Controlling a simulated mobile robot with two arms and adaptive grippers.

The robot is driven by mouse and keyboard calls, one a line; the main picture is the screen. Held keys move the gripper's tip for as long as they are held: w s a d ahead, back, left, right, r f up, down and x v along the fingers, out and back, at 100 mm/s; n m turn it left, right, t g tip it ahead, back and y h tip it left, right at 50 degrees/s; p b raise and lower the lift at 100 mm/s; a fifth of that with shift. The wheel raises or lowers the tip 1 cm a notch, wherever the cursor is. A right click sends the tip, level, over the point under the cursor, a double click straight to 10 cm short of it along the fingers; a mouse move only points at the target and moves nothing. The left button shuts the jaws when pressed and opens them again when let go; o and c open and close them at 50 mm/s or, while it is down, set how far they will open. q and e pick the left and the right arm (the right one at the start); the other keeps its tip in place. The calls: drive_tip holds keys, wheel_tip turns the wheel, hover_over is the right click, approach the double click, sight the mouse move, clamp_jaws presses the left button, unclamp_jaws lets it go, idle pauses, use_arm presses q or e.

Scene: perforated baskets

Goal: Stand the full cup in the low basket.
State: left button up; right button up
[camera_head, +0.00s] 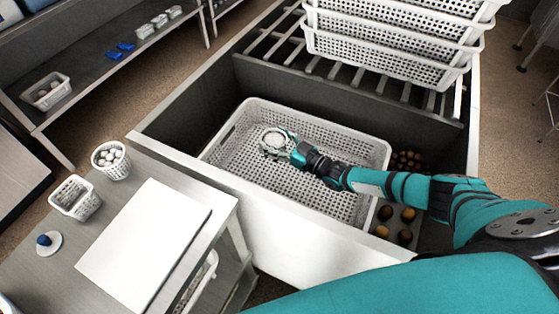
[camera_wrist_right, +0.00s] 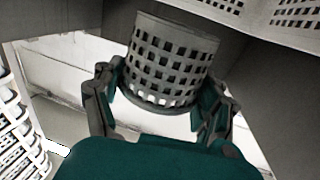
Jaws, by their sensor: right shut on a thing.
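The low basket (camera_head: 365,139) is a wide white perforated tray inside a deep grey bin. My right gripper (camera_head: 275,145) is over its far left part, shut on a small light perforated cup (camera_head: 271,136). In the right wrist view the cup (camera_wrist_right: 168,62) sits between the two fingers of the right gripper (camera_wrist_right: 160,108). Its contents are not clear, and I cannot tell whether its base touches the basket floor. Another perforated cup (camera_head: 111,170), filled with white balls, stands on the near left table. My left gripper is not in view.
Stacked white baskets (camera_head: 390,45) rest on a slatted rack behind the bin. Brown round items (camera_head: 405,215) lie right of the basket. The table holds an empty perforated container (camera_head: 76,200), a white board (camera_head: 145,245) and a blue item on a disc (camera_head: 46,242).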

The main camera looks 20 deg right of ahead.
sight(274, 145)
wheel_tip(274, 145, down, 2)
drive_tip(key=shift+a+f, duration=0.1)
drive_tip(key=shift+f, duration=0.1)
wheel_tip(274, 145, down, 3)
drive_tip(key=shift+f+b, duration=0.2)
drive_tip(key=shift+b, duration=0.6)
drive_tip(key=shift+f, duration=0.35)
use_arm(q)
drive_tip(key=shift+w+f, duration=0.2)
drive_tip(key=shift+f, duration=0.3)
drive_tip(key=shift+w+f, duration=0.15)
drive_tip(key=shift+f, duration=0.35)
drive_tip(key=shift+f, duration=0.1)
use_arm(e)
drive_tip(key=shift+f, duration=0.1)
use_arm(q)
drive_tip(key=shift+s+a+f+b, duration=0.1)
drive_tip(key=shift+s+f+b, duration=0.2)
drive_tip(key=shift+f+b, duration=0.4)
use_arm(e)
drive_tip(key=shift+f, duration=0.55)
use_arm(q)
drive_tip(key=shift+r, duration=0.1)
